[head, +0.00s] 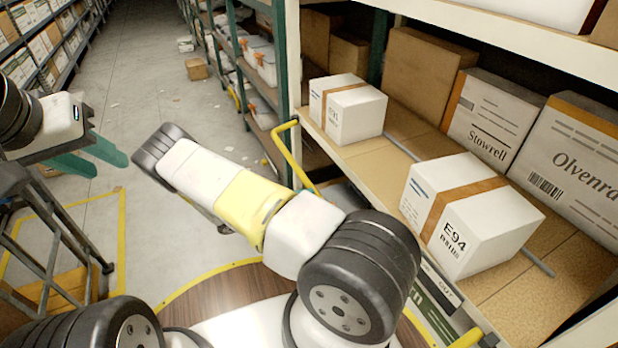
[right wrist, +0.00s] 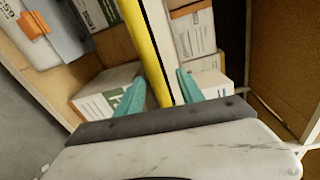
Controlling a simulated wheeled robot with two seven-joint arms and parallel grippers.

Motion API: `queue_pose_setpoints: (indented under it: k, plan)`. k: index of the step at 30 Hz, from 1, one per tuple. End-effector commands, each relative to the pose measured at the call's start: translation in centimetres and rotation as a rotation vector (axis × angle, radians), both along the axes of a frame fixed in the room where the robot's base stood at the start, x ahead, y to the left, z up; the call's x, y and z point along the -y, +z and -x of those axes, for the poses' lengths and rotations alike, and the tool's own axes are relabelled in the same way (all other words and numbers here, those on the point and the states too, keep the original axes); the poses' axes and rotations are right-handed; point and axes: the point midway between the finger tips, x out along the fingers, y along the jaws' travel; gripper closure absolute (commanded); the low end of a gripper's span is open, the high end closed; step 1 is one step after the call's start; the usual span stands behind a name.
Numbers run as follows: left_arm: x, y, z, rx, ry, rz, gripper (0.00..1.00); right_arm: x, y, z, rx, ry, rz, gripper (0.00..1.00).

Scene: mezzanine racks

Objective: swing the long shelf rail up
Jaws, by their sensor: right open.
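The long shelf rail shows in the right wrist view as a yellow bar (right wrist: 149,52) with a dark edge, running between my right gripper's fingers. My right gripper (right wrist: 159,79) is open, one teal finger on each side of the bar; I cannot tell whether either touches it. In the head view a bent yellow arm (head: 287,150) stands at the shelf's far end, and a yellow end (head: 467,339) shows at the near end. My left gripper (head: 110,167) is open and empty at the left, away from the shelf.
Two white strapped cartons, a far one (head: 350,117) and a near one (head: 480,228), stand on the shelf board (head: 520,305). A thin grey rod (head: 402,148) lies behind them. A dark wheeled frame (head: 45,255) stands at the left. The aisle floor (head: 130,60) ahead is mostly clear.

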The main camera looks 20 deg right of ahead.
Motion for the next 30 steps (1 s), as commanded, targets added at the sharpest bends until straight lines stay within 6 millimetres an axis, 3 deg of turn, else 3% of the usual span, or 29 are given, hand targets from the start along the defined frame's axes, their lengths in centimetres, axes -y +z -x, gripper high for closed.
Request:
queue_pose_setpoints:
  k: [8,21,30]
  plan:
    - [0.0,0.0,0.0,0.0,0.0,0.0,0.64,1.1,-1.2,-0.3,-0.082,0.058,0.062,0.55]
    - [0.0,0.0,0.0,0.0,0.0,0.0,0.64,7.3,-1.3,-0.8,-0.08,0.057,0.058,0.55]
    - [0.0,0.0,0.0,0.0,0.0,0.0,0.64,8.0,-1.3,-0.9,-0.079,0.057,0.056,0.55]
